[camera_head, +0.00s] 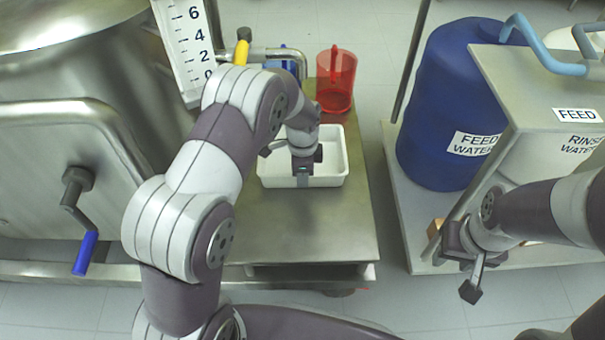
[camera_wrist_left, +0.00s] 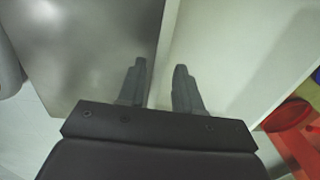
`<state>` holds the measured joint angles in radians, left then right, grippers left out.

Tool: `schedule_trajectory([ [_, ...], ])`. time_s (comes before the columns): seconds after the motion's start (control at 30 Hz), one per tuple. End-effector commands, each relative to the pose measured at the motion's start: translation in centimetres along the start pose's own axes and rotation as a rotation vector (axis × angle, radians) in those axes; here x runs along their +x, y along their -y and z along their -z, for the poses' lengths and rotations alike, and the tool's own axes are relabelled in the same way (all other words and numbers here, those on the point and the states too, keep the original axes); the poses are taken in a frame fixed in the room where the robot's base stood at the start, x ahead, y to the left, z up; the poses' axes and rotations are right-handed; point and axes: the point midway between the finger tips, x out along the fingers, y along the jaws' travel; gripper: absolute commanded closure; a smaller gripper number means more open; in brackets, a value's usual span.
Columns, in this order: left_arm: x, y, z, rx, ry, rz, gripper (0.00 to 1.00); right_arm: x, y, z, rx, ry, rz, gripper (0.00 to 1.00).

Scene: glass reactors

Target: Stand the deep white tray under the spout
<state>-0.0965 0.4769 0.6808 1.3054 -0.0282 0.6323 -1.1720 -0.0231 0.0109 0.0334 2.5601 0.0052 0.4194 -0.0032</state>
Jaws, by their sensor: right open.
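The deep white tray (camera_head: 335,179) stands upright on the steel bench (camera_head: 340,225), below and to the right of the yellow-handled valve (camera_head: 242,50) and its pipe. The spout's outlet is hidden behind my left arm. My left gripper (camera_head: 303,178) points down at the tray's near wall. In the left wrist view its two fingers (camera_wrist_left: 163,85) are apart, one on each side of the tray's wall (camera_wrist_left: 172,40), with a gap still visible. My right gripper (camera_head: 476,280) is open and empty, low at the right, away from the tray.
A red jug (camera_head: 336,80) stands on the bench behind the tray. A steel vessel (camera_head: 60,130) with a blue-handled crank is at left. A blue feed-water drum (camera_head: 445,105) and a grey container (camera_head: 550,90) stand on a cart at right. The bench front is clear.

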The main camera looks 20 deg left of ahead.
Motion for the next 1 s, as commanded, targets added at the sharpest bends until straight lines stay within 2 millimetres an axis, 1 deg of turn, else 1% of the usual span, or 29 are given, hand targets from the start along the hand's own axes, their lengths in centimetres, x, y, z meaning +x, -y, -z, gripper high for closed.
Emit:
schedule_trajectory([
  [0.03,-2.2,0.1,0.0,0.0,-0.001,0.001,0.66,-1.7,0.0,0.2,0.0,0.0,0.0,0.57],
  [0.2,-7.0,0.1,0.0,0.0,0.0,0.001,0.66,-4.7,0.0,0.6,0.0,-0.001,0.0,0.57],
  [0.3,-8.8,0.1,0.0,-0.003,-0.001,0.001,0.66,-5.6,0.0,0.7,0.0,-0.001,0.0,0.57],
  [0.37,-9.8,-0.3,-0.3,-0.042,-0.002,0.002,0.66,-5.8,0.0,0.7,0.0,-0.001,0.0,0.57],
  [0.47,-12.4,-2.6,-1.7,-0.257,-0.011,0.011,0.66,-5.7,0.0,0.7,0.0,0.0,0.0,0.57],
  [0.5,-13.7,-4.0,-2.6,-0.386,-0.019,0.018,0.66,-5.6,0.0,0.7,0.0,0.0,0.0,0.57],
  [0.57,-15.4,-6.7,-4.0,-0.592,-0.031,0.026,0.66,-5.5,0.0,0.7,0.0,0.0,0.0,0.57],
  [0.6,-16.4,-8.6,-5.0,-0.726,-0.039,0.03,0.66,-5.5,0.0,0.7,0.0,0.0,0.0,0.57],
  [0.67,-17.4,-11.4,-6.2,-0.907,-0.052,0.035,0.66,-5.5,0.0,0.7,0.0,0.0,0.0,0.57],
  [0.7,-17.8,-13.1,-7.0,-1.01,-0.059,0.036,0.66,-5.5,0.0,0.7,0.0,0.0,0.0,0.57],
  [0.8,-18.3,-16.2,-8.2,-1.192,-0.072,0.037,0.66,-5.5,0.0,0.7,0.0,0.0,0.0,0.57],
  [0.9,-18.4,-17.4,-8.7,-1.267,-0.075,0.035,0.66,-5.5,0.0,0.7,0.0,0.0,0.0,0.57],
  [1.0,-18.3,-17.6,-8.7,-1.275,-0.073,0.033,0.66,-5.5,0.0,0.7,0.0,0.0,0.0,0.57],
])
